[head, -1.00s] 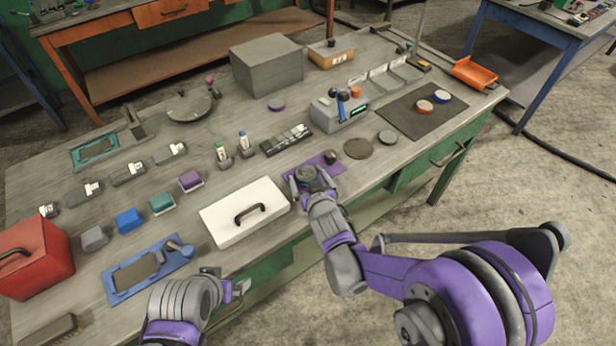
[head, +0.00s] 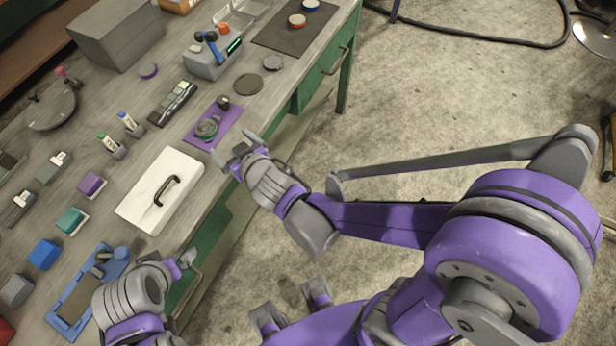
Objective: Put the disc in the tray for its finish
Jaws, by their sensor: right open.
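A round grey piece with a green ring (head: 207,128) sits on a purple mat (head: 226,122) near the table's front edge; I cannot tell whether it is the disc or a holder. A dark grey disc (head: 249,84) and a lighter grey disc (head: 272,62) lie flat beyond it. Shallow metal trays (head: 240,18) stand at the top, partly cut off. My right gripper (head: 235,149) is open and empty, just in front of the purple mat. My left gripper (head: 186,260) is at the front edge by the blue fixture; its jaws are unclear.
A white lid with a black handle (head: 145,205) lies left of the purple mat. A dark mat (head: 290,38) carries a red-rimmed and a blue-rimmed disc. A blue fixture (head: 60,302) is at lower left.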

